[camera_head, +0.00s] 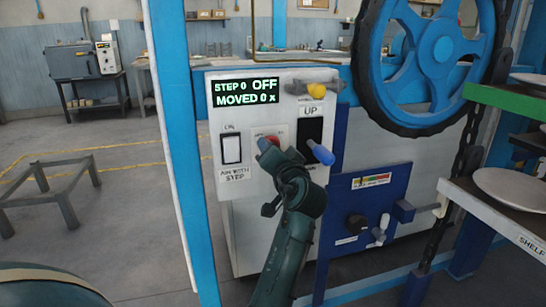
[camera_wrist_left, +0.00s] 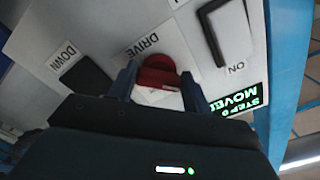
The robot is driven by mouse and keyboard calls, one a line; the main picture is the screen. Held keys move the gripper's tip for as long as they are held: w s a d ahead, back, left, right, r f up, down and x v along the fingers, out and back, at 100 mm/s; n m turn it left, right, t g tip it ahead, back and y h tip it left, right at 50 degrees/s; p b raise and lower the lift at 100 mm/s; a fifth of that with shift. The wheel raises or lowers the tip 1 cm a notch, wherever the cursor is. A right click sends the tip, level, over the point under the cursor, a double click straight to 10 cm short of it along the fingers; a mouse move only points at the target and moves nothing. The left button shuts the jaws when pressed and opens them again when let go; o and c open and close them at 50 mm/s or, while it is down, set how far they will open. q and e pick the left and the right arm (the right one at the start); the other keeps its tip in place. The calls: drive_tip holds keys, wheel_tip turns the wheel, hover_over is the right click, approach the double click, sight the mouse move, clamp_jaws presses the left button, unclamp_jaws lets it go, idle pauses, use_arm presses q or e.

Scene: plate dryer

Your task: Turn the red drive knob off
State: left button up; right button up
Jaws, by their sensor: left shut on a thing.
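The red drive knob (camera_wrist_left: 157,68) sits on the white control panel (camera_head: 232,185) under the label DRIVE. In the left wrist view it lies between the two fingers of my left gripper (camera_wrist_left: 160,88), which is shut on it. In the head view my left gripper (camera_head: 268,148) covers most of the knob, and only a bit of red shows. The panel's display (camera_head: 245,92) reads STEP 0, OFF and MOVED 0 x. My right gripper is not in view.
A white ON rocker (camera_head: 231,148) is left of the knob. A dark UP switch (camera_head: 310,134) with a blue-tipped lever (camera_head: 320,152) is right of it. A large blue wheel (camera_head: 435,55) and shelves with plates (camera_head: 510,185) stand further right.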

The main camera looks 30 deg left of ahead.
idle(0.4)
use_arm(q)
drive_tip(key=o, duration=1)
